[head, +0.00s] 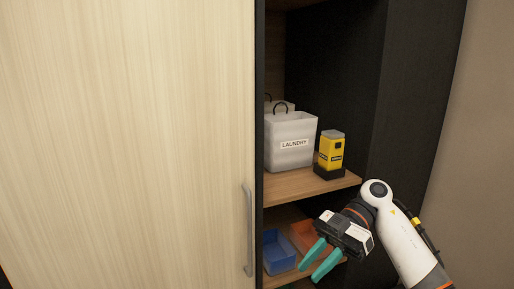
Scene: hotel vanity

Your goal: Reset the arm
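My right arm comes in from the lower right. My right gripper (309,274) has two teal fingers pointing down and left, with a gap between them. It is open and I see nothing held in it. It hangs in front of the lower shelf, in front of the orange bin, and covers part of it. My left gripper is not in view.
A light wood door (130,140) with a grey handle (248,230) fills the left side. The upper shelf (305,184) holds a white laundry bag (290,155), another behind it, and a yellow container (331,150) on a dark base. Below are a blue bin (278,254) and an orange bin (303,234).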

